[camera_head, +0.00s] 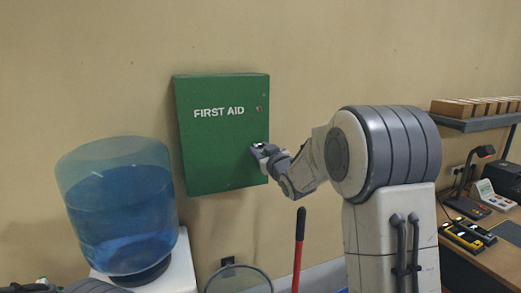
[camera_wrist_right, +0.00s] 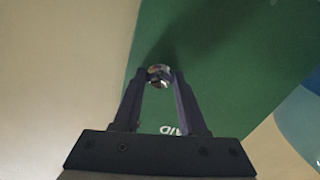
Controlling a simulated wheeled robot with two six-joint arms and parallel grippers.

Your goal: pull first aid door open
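The green first aid cabinet (camera_head: 215,150) hangs on the wall, its door flat and closed as far as I can see. White FIRST AID lettering is on its upper half. A small shiny round knob (camera_wrist_right: 160,76) sits on the door; in the head view my gripper mostly hides it, near the door's right edge. My right gripper (camera_head: 258,150) reaches the door from the right. In the right wrist view its two fingers (camera_wrist_right: 160,80) stand on either side of the knob, seemingly touching it, with the green door (camera_wrist_right: 220,60) behind. My left gripper does not clearly show.
A blue water bottle (camera_head: 122,215) stands on a white dispenser at the left, near the cabinet's lower left. A red handle (camera_head: 299,245) rises below the cabinet. A workbench (camera_head: 495,262) with tools and a shelf (camera_head: 475,122) with boxes are at the right.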

